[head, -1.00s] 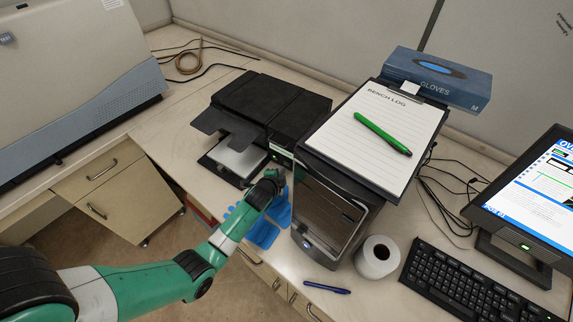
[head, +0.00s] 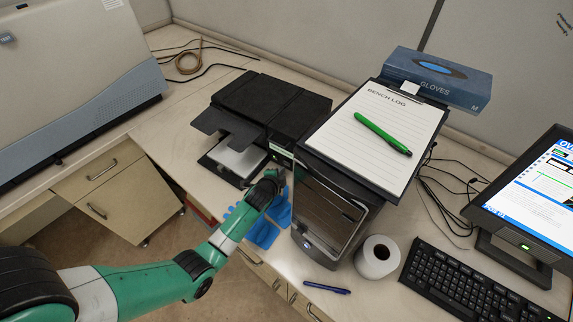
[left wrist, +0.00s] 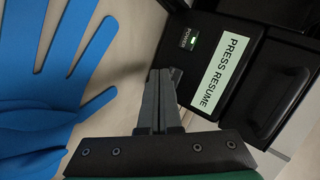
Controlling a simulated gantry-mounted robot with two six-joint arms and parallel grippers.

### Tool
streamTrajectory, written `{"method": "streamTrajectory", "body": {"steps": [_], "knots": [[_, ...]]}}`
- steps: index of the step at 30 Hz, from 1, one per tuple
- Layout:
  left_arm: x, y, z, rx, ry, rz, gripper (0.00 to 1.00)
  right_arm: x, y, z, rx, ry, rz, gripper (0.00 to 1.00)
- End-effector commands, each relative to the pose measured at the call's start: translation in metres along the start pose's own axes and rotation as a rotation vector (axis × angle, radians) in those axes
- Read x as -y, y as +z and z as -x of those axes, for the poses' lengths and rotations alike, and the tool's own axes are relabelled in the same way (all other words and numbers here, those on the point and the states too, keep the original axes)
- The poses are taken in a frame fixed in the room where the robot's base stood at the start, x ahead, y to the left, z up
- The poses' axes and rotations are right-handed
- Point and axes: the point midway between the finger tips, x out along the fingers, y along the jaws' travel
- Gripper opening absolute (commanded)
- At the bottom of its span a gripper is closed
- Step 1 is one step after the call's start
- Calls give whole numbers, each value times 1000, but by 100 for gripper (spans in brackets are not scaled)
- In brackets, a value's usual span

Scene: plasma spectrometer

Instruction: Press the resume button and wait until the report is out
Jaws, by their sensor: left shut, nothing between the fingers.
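The black printer (head: 272,105) stands on the bench, with its front tray (head: 222,172) extended and a pale sheet-like surface (head: 240,158) on it. In the left wrist view its front panel (left wrist: 222,28) carries a lit display (left wrist: 217,75) reading "PRESS RESUME". A small green light (left wrist: 193,41) beside it is labelled "POWER". My left gripper (head: 277,174) is at the printer's front right corner; in the wrist view its shut, empty fingers (left wrist: 166,72) reach the panel beside the display. I cannot make out the resume button; the fingertips may cover it. My right gripper is not in view.
Blue gloves (head: 262,228) lie beside my left gripper. A black computer tower (head: 325,215) stands close on the right, with a clipboard (head: 350,150) and green pen (head: 383,133) on top. A paper roll (head: 377,258), blue pen (head: 326,287) and keyboard (head: 470,285) are further right.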

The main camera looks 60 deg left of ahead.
Motion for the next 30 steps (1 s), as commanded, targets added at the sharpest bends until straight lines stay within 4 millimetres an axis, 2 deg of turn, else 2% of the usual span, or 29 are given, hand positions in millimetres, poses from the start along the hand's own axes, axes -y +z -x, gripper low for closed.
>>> {"method": "streamTrajectory", "body": {"steps": [30], "knots": [[4,-5,-9,0,0,0,0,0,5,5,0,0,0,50]]}}
